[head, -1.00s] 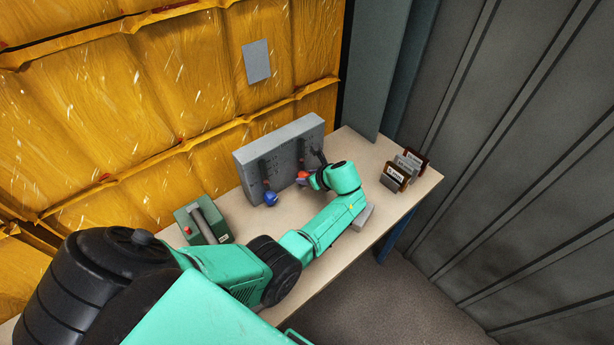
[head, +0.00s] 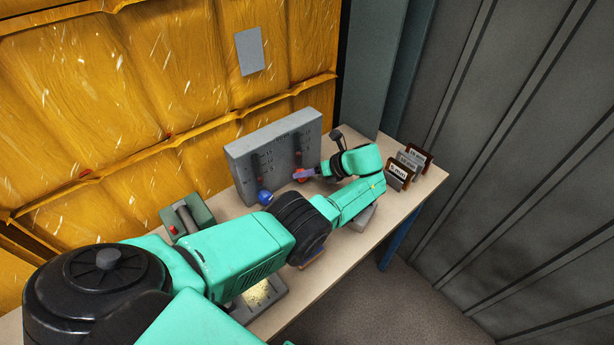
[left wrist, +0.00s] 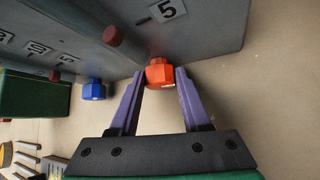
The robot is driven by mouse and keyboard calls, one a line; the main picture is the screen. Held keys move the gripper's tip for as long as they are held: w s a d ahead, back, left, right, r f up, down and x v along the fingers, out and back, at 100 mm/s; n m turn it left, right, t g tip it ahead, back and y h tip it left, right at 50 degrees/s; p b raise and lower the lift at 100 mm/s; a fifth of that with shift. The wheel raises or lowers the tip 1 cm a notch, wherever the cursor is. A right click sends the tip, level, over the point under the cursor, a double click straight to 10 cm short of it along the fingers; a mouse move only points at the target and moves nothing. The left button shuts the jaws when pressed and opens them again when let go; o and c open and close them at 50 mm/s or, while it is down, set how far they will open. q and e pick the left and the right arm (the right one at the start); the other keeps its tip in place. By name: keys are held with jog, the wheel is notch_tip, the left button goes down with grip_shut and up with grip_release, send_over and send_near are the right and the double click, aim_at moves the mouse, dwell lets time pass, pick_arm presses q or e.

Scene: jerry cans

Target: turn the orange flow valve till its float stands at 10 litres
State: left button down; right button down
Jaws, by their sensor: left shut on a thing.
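The orange flow valve (left wrist: 159,73) is a faceted knob at the foot of the grey panel (head: 240,162). It also shows in the head view (head: 301,175), partly covered. My left gripper (left wrist: 160,80) has its purple fingers on either side of this knob and is shut on it. A dark red float (left wrist: 112,36) stands out from the panel above the orange knob, near a "5" label (left wrist: 168,9). I cannot read which mark it stands at. My right gripper is not in view.
A blue knob (head: 265,197) sits left of the orange one, with its own red float (left wrist: 83,75). A green box (head: 204,212) stands at the panel's left. Small label stands (head: 398,177) are at the table's right end. A grey tray (head: 268,306) lies below my arm.

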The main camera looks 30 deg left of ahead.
pick_arm(q)
jog(key=c, duration=0.7)
grip_release()
jog(key=o, duration=0.3)
jog(key=shift+a+f, duration=0.1)
jog(key=shift+a, duration=0.05)
jog(key=shift+o, duration=0.2)
jog(key=v, duration=0.5)
jog(key=shift+d+r+p, duration=0.25)
jog(key=shift+p, duration=0.05)
jog(key=b+v, duration=0.1)
jog(key=v, duration=0.7)
jog(key=shift+d+r+b, duration=0.25)
jog(key=shift+r+b, duration=0.05)
